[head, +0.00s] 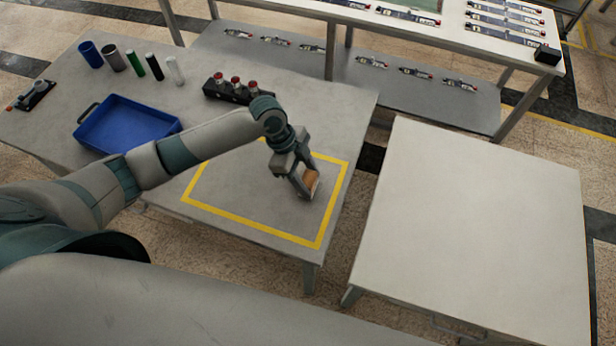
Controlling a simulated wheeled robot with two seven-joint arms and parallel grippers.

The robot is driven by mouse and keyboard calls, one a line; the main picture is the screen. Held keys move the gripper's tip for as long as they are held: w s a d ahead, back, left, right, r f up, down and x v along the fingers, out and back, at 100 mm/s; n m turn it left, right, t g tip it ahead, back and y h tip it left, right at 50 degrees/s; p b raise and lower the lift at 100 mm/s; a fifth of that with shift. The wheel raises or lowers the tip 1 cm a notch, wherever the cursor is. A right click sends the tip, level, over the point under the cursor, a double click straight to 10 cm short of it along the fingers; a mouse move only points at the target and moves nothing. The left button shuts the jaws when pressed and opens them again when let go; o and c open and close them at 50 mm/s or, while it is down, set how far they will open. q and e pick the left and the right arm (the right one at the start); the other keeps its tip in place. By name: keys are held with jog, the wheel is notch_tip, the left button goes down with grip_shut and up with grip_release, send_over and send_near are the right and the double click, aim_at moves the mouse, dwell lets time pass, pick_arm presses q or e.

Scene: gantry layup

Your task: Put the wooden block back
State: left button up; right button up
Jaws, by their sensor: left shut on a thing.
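The wooden block (312,180) is a small brown piece between the fingers of my left gripper (306,187). The gripper is shut on it and points down over the right part of a yellow taped rectangle (222,220) on the grey table (340,105). The fingers hide part of the block. I cannot tell whether the block touches the table top. My right gripper is not in view.
A blue tray (128,125) stands at the left, with several cylinders (137,63) behind it. A black holder with red-topped pieces (236,90) stands behind the rectangle. A bare pale table (475,220) is at the right. A rear bench (425,30) holds small tools.

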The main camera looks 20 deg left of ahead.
pick_arm(q)
jog(key=shift+f, duration=0.15)
jog(key=o, duration=1)
jog(key=shift+a+r, duration=0.25)
jog(key=shift+r, duration=0.35)
jog(key=b+v, duration=0.3)
jog(key=v, duration=0.8)
jog(key=shift+d, duration=0.1)
